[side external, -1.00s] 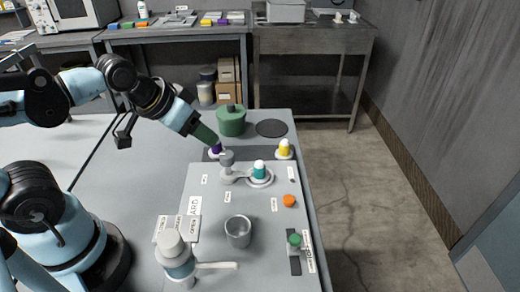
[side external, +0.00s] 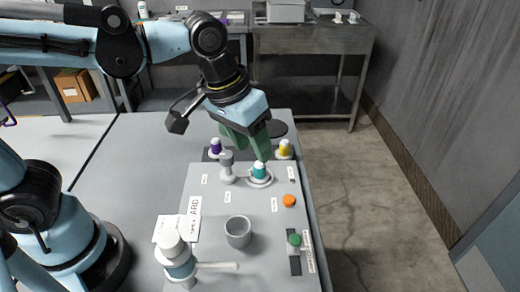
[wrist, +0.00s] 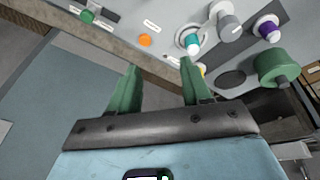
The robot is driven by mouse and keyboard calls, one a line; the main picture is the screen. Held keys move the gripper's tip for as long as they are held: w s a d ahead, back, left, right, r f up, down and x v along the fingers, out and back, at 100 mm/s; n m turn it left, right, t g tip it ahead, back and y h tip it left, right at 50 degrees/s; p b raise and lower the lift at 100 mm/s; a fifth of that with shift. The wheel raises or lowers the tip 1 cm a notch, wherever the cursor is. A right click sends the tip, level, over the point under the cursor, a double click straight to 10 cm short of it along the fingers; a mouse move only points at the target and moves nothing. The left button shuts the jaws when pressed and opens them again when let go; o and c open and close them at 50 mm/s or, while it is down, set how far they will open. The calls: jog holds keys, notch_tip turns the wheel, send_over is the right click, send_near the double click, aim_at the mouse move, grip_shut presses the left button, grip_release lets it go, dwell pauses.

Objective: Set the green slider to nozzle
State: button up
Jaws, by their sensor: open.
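The green slider (side external: 294,240) is a green-topped knob on a dark slot near the front right corner of the grey panel, with a label strip beside it. In the wrist view the green slider (wrist: 87,15) shows at the upper left. My gripper (side external: 250,150) is open, its green fingers pointing down over the far part of the panel, by the teal knob and well away from the slider. In the wrist view my gripper (wrist: 158,80) shows two separate green fingers with nothing between them. The slider's label is too small to read.
On the panel (side external: 215,270) are a teal knob (side external: 260,171), an orange button (side external: 289,201), a grey cup (side external: 238,232) and a white-capped teal container (side external: 175,256). Purple (side external: 216,146) and yellow (side external: 284,149) knobs stand behind. A green pot (wrist: 277,67) stands beyond them.

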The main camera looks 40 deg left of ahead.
aim_at(295, 239)
jog(key=s+d+g+y, duration=0.1)
jog(key=s+d+g, duration=0.2)
jog(key=d, duration=1)
jog(key=f, duration=1.3)
jog(key=shift+w, duration=0.2)
grip_shut()
